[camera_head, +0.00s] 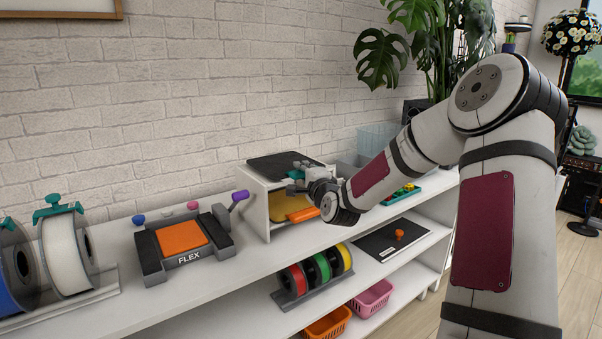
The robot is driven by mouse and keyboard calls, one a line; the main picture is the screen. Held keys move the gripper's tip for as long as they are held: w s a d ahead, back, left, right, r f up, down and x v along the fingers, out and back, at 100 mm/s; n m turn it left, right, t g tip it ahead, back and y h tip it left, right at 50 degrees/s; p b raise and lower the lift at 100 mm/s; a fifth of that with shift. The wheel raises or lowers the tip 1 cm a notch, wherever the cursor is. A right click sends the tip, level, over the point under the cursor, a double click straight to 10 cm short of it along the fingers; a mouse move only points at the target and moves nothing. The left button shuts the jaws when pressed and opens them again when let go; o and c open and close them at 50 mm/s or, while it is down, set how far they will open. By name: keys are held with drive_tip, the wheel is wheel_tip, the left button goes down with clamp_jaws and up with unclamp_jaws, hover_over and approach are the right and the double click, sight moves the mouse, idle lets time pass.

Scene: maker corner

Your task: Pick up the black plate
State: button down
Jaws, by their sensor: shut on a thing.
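The black plate (276,165) is a flat dark sheet at the top of the small white open-fronted box (262,196) on the upper shelf. It looks level; whether it touches the box top is hard to tell. My gripper (299,174) reaches in from the right at the plate's right front edge. It is shut on the plate, though my arm and the small size hide the exact grip.
Yellow and orange plates (301,215) sit in the box. A grey FLEX printer bed (184,239) and filament spools (66,255) stand to the left. A clear bin (378,137) is behind my arm. Lower shelves hold spools (316,271) and a black mat (385,243).

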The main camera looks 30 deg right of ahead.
drive_tip(key=r+p, duration=0.1)
drive_tip(key=r, duration=0.2)
drive_tip(key=shift+s+r, duration=0.15)
drive_tip(key=shift+s, duration=0.05)
drive_tip(key=r+p+v, duration=0.1)
drive_tip(key=p+v, duration=0.2)
drive_tip(key=v, duration=1.2)
drive_tip(key=shift+s+a, duration=0.25)
drive_tip(key=shift+a, duration=0.1)
